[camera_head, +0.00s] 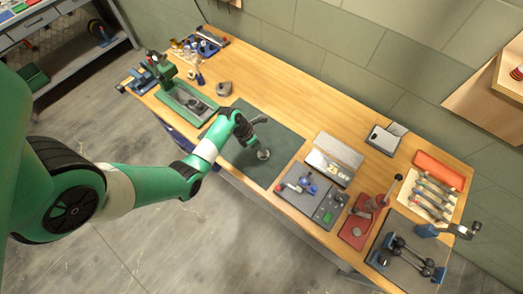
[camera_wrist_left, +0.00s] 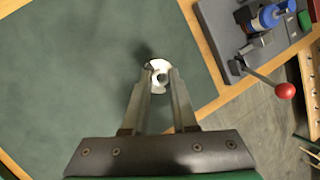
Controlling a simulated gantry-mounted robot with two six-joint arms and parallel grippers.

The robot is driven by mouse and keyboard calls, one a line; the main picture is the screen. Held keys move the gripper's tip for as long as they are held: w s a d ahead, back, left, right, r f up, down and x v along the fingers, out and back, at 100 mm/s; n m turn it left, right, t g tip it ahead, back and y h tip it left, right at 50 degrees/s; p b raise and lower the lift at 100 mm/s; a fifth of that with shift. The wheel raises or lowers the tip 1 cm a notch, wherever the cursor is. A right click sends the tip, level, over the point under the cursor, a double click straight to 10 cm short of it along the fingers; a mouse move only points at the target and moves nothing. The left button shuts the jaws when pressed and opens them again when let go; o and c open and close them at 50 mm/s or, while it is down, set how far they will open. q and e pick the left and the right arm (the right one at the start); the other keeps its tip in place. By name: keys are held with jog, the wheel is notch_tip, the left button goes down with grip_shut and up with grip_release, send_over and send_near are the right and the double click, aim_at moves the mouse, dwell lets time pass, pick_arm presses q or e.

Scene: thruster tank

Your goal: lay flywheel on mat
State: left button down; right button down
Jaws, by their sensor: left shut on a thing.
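The flywheel (camera_head: 263,154) is a small, pale metallic round part over the dark green mat (camera_head: 283,140). In the left wrist view the flywheel (camera_wrist_left: 159,66) is a bright disc with a hole, between the tips of my two fingers. My left gripper (camera_wrist_left: 159,82) is shut on it and partly covers it. In the head view my left gripper (camera_head: 257,147) points down over the mat's middle. The mat (camera_wrist_left: 70,90) fills most of the left wrist view. I cannot tell whether the flywheel touches the mat. My right gripper is not in view.
A green press-like machine (camera_head: 185,95) stands left of the mat. A small grey part (camera_head: 223,88) lies behind the mat. Bare wood lies behind the mat.

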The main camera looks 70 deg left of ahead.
pick_arm(q)
notch_tip(320, 180, down, 3)
jog(key=shift+w+a+f+b, duration=0.1)
jog(key=shift+w+a+b, duration=0.05)
jog(key=shift+b, duration=0.6)
jog(key=shift+f, duration=0.2)
jog(key=shift+r, duration=0.1)
jog(key=c, duration=1.2)
grip_release()
jog(key=o, duration=0.5)
